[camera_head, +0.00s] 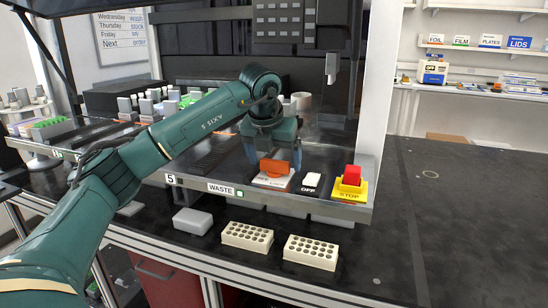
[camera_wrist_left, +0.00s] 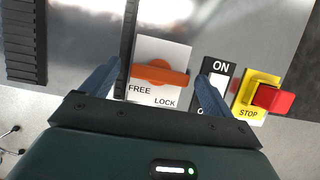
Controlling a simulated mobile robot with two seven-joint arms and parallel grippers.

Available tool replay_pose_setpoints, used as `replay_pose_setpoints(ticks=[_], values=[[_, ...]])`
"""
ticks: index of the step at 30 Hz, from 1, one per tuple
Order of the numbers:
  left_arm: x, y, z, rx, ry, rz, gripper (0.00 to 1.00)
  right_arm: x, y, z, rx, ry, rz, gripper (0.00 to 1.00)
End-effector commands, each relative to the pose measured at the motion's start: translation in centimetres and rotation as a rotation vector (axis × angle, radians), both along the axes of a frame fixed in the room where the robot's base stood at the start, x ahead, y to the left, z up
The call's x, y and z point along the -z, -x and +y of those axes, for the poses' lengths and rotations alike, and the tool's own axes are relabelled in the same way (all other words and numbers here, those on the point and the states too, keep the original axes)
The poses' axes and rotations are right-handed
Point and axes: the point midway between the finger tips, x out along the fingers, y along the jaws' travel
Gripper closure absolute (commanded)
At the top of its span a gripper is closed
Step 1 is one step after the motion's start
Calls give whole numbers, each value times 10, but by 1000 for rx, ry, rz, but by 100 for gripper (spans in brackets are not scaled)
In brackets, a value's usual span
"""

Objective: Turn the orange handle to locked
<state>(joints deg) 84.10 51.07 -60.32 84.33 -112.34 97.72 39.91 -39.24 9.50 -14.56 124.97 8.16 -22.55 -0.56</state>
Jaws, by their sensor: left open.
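The orange handle (camera_head: 273,166) sits on a white plate (camera_head: 266,181) near the front edge of the metal deck. In the left wrist view the orange handle (camera_wrist_left: 158,73) lies nearly crosswise, tilted slightly down to the right, and the plate (camera_wrist_left: 165,48) reads FREE at lower left and LOCK at lower right. My left gripper (camera_head: 272,155) is above the handle; in the left wrist view its open fingers (camera_wrist_left: 160,84) stand on either side of the handle, with nothing between them clearly gripped. Whether a finger touches the handle cannot be told. My right gripper is not in view.
To the right of the plate are a white ON/OFF switch (camera_head: 311,181) and a red STOP button (camera_head: 352,174) on a yellow base. Two cream racks (camera_head: 247,237) and a pale box (camera_head: 193,221) stand on the dark bench below. The bench at right is mostly clear.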

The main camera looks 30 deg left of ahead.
Motion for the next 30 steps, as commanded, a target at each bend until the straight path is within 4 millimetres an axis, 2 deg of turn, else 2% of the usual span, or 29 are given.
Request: replay_pose_setpoints(ticks=[4, 20, 30], values=[[0, 0, 0, 0, 0, 0, 14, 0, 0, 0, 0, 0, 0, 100], [-1, 0, 0, 0, 0, 0, 57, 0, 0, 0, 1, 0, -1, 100], [-2, 0, 0, 50, 0, -2, 57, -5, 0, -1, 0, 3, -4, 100]])
